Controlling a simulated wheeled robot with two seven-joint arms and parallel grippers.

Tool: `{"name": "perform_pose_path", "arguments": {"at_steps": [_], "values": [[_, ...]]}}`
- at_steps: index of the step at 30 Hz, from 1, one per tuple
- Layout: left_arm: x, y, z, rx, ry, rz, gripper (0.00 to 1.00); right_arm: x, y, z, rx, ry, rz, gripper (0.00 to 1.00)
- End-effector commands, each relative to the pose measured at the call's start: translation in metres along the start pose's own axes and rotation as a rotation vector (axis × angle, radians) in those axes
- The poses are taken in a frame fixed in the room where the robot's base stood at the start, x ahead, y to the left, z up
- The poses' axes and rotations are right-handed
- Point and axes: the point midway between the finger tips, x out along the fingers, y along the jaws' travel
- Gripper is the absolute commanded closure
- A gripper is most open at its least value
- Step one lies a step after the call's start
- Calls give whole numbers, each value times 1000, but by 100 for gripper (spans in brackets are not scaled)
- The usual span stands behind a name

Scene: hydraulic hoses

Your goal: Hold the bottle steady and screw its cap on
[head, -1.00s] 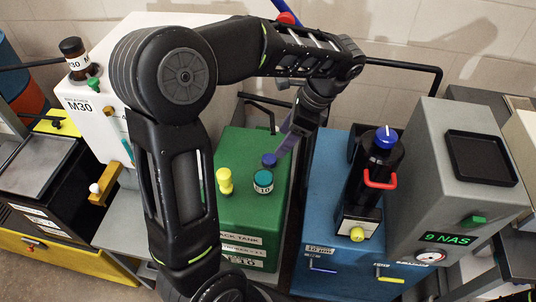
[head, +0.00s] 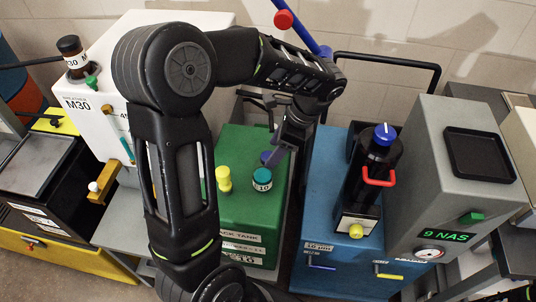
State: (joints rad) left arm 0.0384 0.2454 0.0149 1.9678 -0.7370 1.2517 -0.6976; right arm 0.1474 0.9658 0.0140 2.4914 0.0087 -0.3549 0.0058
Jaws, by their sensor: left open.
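From above I cannot tell how firmly the teal top sits. Another brown bottle with a black top (head: 73,55) stands on the white M30 unit. My right gripper is out of view.
A yellow knob (head: 223,178) stands left of the teal-topped bottle. The blue unit (head: 328,200) to the right bears a black cylinder with a blue top (head: 384,134) and red handle. A grey unit (head: 432,170) is farther right. Black pipes run behind.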

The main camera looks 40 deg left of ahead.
Motion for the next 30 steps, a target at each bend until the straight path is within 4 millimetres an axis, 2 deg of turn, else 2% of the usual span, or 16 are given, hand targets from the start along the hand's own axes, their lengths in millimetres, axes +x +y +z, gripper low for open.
{"name": "perform_pose_path", "arguments": {"at_steps": [3,6,23,30], "values": [[14,0,1,0,-2,1,40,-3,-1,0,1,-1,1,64],[19,0,0,0,0,0,40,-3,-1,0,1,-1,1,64],[19,0,0,0,0,-1,40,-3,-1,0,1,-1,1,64],[19,0,0,0,0,-1,58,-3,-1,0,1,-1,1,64]]}}
